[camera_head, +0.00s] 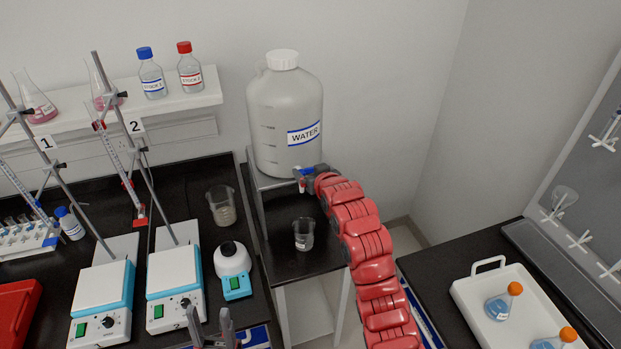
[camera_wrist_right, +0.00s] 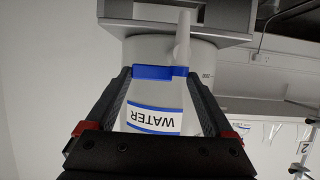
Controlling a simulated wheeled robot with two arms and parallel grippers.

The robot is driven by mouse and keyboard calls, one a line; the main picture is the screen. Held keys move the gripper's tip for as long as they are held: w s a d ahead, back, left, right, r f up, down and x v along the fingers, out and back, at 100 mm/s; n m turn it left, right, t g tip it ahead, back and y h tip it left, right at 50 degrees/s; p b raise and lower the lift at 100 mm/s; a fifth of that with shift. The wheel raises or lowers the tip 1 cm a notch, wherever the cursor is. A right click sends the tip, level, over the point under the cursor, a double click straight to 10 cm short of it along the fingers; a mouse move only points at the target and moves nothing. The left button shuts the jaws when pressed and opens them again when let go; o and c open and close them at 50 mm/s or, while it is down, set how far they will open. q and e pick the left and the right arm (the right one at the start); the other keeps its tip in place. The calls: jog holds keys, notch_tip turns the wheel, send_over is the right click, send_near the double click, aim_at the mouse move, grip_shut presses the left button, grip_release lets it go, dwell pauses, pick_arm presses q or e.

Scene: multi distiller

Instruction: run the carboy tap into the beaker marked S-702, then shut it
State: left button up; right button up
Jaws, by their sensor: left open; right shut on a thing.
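The white WATER carboy (camera_head: 284,112) stands on a raised stand, with its tap (camera_head: 302,173) at the lower front. In the right wrist view the carboy label (camera_wrist_right: 155,119) appears upside down, and a blue tap lever (camera_wrist_right: 153,72) lies between the fingertips. My right gripper (camera_wrist_right: 160,78) is shut on this lever. A small beaker (camera_head: 304,234) stands upright on the lower black surface, below the tap. Its white label is too small to read; I cannot tell its liquid level or whether water runs. My left gripper (camera_head: 221,333) is open and empty at the bottom edge.
Another beaker (camera_head: 222,205) stands on the left bench beside a small white and teal device (camera_head: 234,270). Two stirrer plates with burette stands are further left. A white tray (camera_head: 480,288) with orange-capped flasks is on the right bench. My right arm crosses the gap between benches.

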jog(key=shift+s+a+m+h+b, duration=0.1)
jog(key=shift+a+m+h+b, duration=0.15)
jog(key=shift+h, duration=0.25)
jog(key=m+h+b, duration=0.1)
jog(key=b, duration=0.1)
jog(key=m+h+b, duration=0.1)
jog(key=b, duration=0.2)
jog(key=shift+s+f+t, duration=0.2)
jog(key=shift+t, duration=0.2)
jog(key=shift+m+h+b, duration=0.45)
jog(key=shift+h, duration=0.05)
jog(key=shift+s+r, duration=0.1)
jog(key=shift+r, duration=0.1)
